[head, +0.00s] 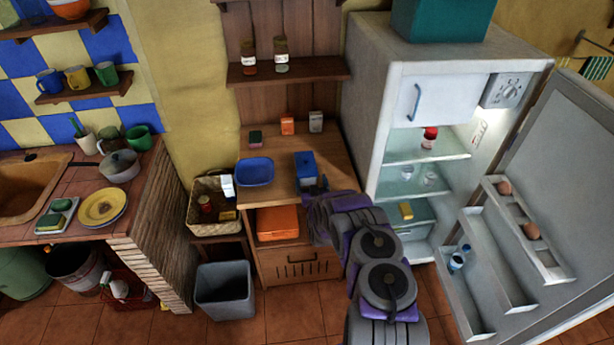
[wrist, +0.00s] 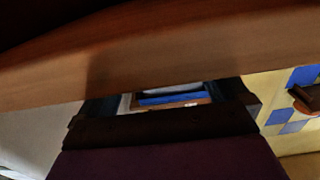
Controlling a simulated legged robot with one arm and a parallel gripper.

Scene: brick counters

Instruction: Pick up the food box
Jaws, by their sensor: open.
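A blue box (head: 305,163) stands at the front right of the top. My gripper (head: 316,187) is at the cabinet's front right, just in front of the blue box and partly hidden by my arm. In the wrist view my gripper (wrist: 168,101) is open, with a blue shape showing between its dark fingers. No box is clearly held.
A blue bowl (head: 255,171) sits left of the blue box. A wall shelf (head: 285,73) with jars hangs above. The open fridge (head: 375,110) stands close on the right. A wicker basket (head: 199,222) and a grey bin (head: 224,291) are at left. A wooden surface (wrist: 150,50) crosses the wrist view.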

